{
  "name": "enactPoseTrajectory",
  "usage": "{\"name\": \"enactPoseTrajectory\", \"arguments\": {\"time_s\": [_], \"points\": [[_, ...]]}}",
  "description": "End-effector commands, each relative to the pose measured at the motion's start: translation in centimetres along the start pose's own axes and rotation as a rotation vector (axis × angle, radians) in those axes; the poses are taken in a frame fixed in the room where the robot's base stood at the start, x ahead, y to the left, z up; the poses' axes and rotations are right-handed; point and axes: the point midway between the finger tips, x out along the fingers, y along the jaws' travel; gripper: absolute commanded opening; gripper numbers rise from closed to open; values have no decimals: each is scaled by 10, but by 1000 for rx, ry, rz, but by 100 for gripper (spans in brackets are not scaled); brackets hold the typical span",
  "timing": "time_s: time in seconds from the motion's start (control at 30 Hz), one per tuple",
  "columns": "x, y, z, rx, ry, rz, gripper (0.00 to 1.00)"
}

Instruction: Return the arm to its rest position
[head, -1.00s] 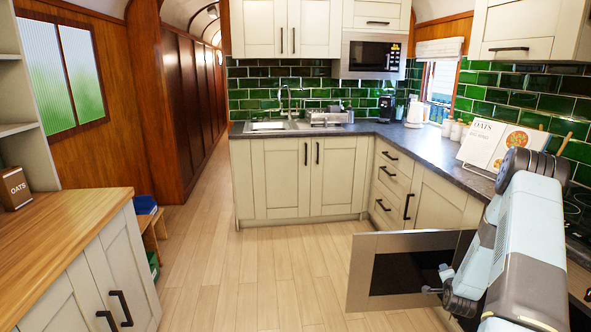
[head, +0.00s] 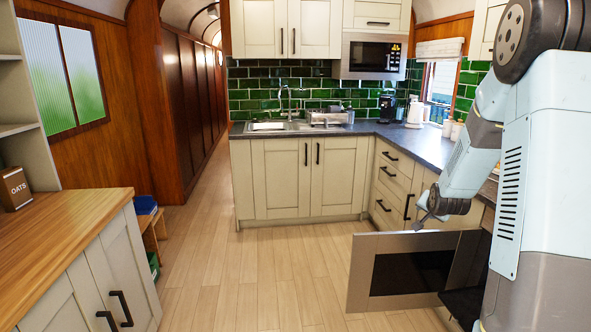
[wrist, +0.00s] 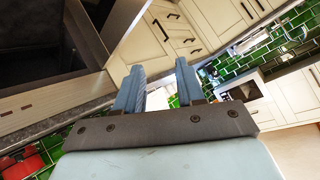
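My arm rises on the right of the head view and bends down to my gripper (head: 428,215), which hangs above the open oven door (head: 362,272), in front of the drawers. In the wrist view, the two blue fingers of my gripper (wrist: 159,85) stand apart with nothing between them. The gripper looks clear of the door and the cabinets. My arm hides most of the oven and the right part of the counter.
The oven door juts into the aisle at the lower right. Cream drawers (head: 389,182) and a dark counter (head: 408,136) stand behind it. A wooden worktop (head: 75,232) with an oats box (head: 15,188) is at the left. The floor (head: 250,270) between is clear.

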Motion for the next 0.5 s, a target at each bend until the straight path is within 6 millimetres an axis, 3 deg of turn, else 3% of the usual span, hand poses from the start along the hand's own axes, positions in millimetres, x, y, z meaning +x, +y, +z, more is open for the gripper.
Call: {"name": "enactPoseTrajectory", "arguments": {"time_s": [0.2, 0.5], "points": [[-68, -34, -3, -111, -57, 17, 38], [-162, -61, 10, -252, -147, 35, 38]]}}
